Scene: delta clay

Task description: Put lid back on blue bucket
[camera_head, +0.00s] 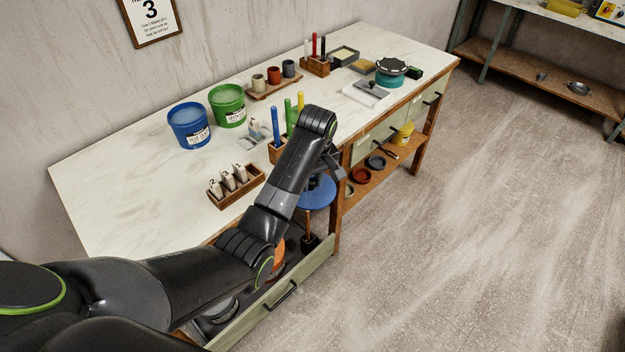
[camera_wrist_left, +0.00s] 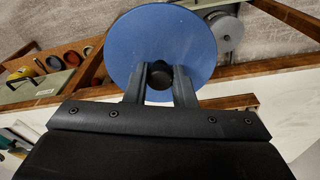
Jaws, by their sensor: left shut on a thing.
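The blue bucket (camera_head: 189,125) stands upright and open on the white worktop, towards the back left. A round blue lid (camera_head: 317,193) is in my left gripper (camera_head: 334,165), in front of the table edge and over the open drawer. In the left wrist view my left gripper (camera_wrist_left: 160,82) is shut on the dark knob at the middle of the blue lid (camera_wrist_left: 125,55). The lid is apart from the bucket. My right gripper is not in view.
A green bucket (camera_head: 227,105) stands right beside the blue one. A wooden rack of small bottles (camera_head: 236,186) and a holder with coloured tools (camera_head: 276,128) stand near the front edge. The drawer (camera_head: 272,306) below is pulled out. The worktop's left part is clear.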

